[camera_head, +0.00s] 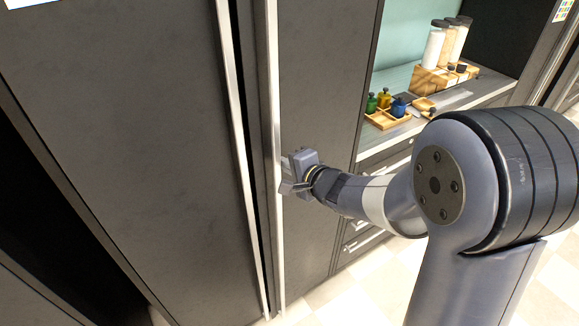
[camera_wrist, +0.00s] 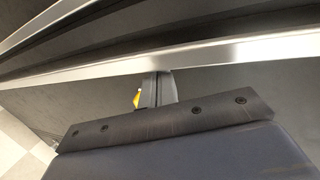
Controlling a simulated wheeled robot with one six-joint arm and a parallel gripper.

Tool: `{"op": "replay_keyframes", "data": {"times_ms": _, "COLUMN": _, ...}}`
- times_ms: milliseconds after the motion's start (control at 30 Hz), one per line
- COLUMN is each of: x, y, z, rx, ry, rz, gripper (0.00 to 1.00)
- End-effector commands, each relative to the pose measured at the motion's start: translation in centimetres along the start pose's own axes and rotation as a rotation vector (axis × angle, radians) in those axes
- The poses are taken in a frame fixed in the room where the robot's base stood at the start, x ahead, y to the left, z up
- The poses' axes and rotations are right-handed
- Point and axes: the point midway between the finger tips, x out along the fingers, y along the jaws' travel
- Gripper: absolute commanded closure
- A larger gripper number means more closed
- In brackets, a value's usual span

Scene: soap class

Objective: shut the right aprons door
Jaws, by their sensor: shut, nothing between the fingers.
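The right door (camera_head: 318,70) is a tall dark grey panel with a bright metal strip (camera_head: 274,120) along its left edge. It stands close to the left door (camera_head: 125,110), with a narrow dark gap between their strips; I cannot tell whether it is fully shut. My gripper (camera_head: 286,188) is shut and empty, at the right door's strip. In the wrist view, the shut fingers (camera_wrist: 155,88) point at the metal strip (camera_wrist: 190,56) and seem to touch or nearly touch it. The inside behind the doors is hidden.
To the right is a niche with a shelf holding jars (camera_head: 435,45) and a wooden tray (camera_head: 385,119) of small coloured bottles. Drawers with handles sit below it. A dark opening (camera_head: 45,195) lies left of the left door. The pale tiled floor (camera_head: 350,295) shows below.

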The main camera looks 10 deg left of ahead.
Motion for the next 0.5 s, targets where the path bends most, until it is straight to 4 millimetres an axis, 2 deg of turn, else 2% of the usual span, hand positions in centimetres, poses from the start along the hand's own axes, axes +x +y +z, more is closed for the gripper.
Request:
{"op": "replay_keyframes", "data": {"times_ms": 233, "x": 0.2, "y": -0.2, "z": 0.0, "rx": 0.000, "ry": -0.001, "rz": 0.000, "gripper": 1.00}}
{"op": "replay_keyframes", "data": {"times_ms": 500, "x": 3.0, "y": -1.2, "z": 0.2, "rx": 0.000, "ry": -0.002, "rz": 0.000, "gripper": 1.00}}
